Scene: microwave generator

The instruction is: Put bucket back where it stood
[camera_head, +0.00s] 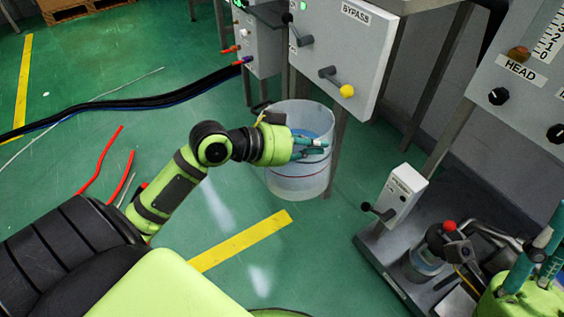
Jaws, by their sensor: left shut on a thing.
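The bucket (298,182) is a translucent tub with a bluish inside and a thin red line around it. It is upright below the BYPASS panel, in front of the metal stand legs. My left gripper (312,147) comes in from the left and is shut on the bucket, its teal fingers at the upper part. I cannot tell whether the bucket's base touches the floor. My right gripper (537,262) is at the lower right edge, partly cut off, with its teal fingers apart and nothing seen between them.
The BYPASS panel (334,42) with a yellow-knobbed lever is just above the bucket. A small lever box (399,194) and a grey platform with fittings stand at the right. Black cables (150,103) and red hoses lie on the left floor. Green floor is clear around the yellow line (240,241).

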